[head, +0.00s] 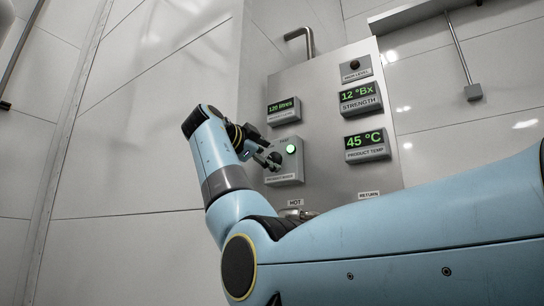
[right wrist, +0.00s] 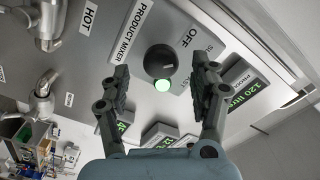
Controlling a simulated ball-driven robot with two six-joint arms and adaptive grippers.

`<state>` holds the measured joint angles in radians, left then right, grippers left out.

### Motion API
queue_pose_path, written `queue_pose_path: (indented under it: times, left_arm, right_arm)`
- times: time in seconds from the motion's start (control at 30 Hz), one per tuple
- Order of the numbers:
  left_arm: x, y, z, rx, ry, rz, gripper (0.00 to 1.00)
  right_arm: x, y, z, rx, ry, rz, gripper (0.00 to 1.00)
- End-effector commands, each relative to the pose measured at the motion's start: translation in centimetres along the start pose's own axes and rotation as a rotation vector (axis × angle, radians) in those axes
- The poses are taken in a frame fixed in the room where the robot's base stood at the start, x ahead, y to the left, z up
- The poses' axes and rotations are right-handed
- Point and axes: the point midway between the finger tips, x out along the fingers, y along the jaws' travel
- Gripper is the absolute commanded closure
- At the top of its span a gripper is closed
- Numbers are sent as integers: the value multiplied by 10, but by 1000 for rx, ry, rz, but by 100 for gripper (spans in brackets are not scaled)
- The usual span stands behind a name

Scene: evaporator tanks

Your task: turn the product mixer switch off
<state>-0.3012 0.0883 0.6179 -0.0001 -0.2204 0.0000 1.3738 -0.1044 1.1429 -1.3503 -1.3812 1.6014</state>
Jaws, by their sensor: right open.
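The product mixer switch is a round black knob (right wrist: 160,60) on a grey panel, seen in the right wrist view with the labels PRODUCT MIXER and OFF around it. A green lamp (right wrist: 162,85) glows beside the knob. In the head view the switch box (head: 287,173) carries the lit lamp (head: 290,149), and my gripper partly covers the knob. My right gripper (head: 268,159) is in front of the box. In the right wrist view my right gripper (right wrist: 160,66) is open, with a finger on either side of the knob and nothing held. I cannot tell whether either finger touches it.
A litres display (head: 284,111), strength display (head: 361,99) and product temperature display (head: 367,147) stick out from the panel near the switch. A bent pipe (head: 302,40) rises above it. Metal pipe fittings (right wrist: 47,88) are at the left in the right wrist view.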

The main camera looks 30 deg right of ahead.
Motion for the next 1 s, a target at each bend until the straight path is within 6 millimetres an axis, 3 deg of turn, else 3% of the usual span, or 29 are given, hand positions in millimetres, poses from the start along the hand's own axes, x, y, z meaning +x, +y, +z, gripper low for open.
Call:
queue_pose_path:
  times: [0.2, 0.53, 0.93, 1.0]
  left_arm:
    - [-6, 9, -2, -5, 2, 11, 100]
    - [-6, 10, -3, -5, 5, 12, 100]
    - [-6, 7, -4, -4, 6, 8, 100]
    - [-6, 6, -4, -4, 6, 8, 100]
  right_arm:
    - [24, -1, 0, -1, 0, 0, 37]
    - [27, 0, 1, 0, -2, -1, 39]
    - [27, 0, 1, -1, -2, 0, 91]
    - [27, 0, 1, -1, -2, 0, 92]
